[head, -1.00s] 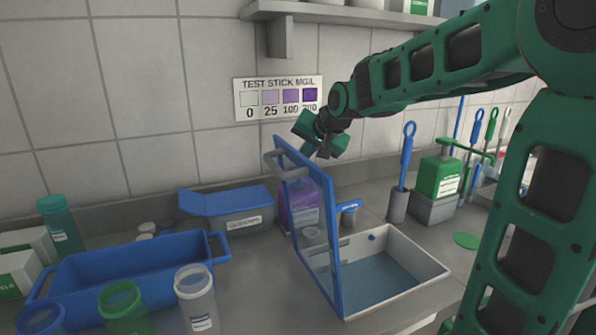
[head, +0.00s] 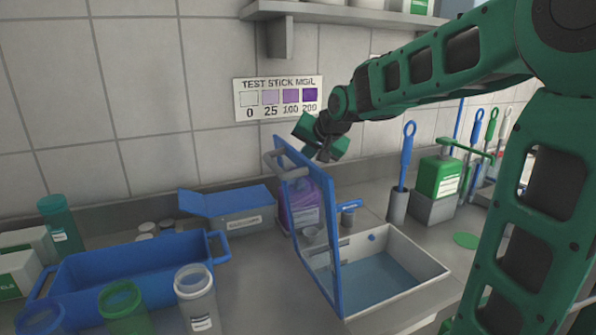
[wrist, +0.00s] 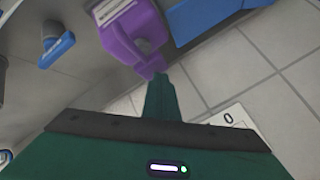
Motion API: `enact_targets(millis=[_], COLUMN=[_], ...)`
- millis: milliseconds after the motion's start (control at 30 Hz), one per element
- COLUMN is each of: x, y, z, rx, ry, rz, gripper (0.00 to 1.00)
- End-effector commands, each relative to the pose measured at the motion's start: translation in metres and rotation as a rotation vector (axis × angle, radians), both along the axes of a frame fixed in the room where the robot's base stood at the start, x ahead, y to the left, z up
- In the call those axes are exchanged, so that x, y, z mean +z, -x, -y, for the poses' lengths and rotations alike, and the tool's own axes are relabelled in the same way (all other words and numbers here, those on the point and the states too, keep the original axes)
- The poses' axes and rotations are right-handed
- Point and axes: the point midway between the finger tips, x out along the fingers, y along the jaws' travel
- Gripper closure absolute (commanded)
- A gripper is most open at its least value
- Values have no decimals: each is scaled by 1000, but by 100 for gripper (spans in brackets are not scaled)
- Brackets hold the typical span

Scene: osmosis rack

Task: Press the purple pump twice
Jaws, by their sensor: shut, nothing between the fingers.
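The purple pump bottle (head: 303,207) stands against the back wall, partly behind the clear panel with a blue frame (head: 332,262). In the wrist view the purple pump (wrist: 148,62) shows at the top, with the bottle body beyond it. My gripper (head: 324,156) is above the bottle, near the top of the blue frame. Its green fingers (wrist: 160,90) are together and empty, and their tips appear close to the pump in the wrist view. I cannot tell whether they touch it.
A white basin (head: 405,255) with bluish liquid sits right of the panel. A green canister (head: 438,177) and a blue brush (head: 407,155) stand at right. A shelf (head: 340,14) is above.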

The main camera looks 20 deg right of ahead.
Motion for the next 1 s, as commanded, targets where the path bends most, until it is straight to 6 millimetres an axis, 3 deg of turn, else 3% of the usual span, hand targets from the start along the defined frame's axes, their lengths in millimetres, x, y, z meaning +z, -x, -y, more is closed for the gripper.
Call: enact_targets(millis=[1000], x=[-12], y=[0], z=[0], rx=[1], ry=[0], rz=[-4], gripper=[100])
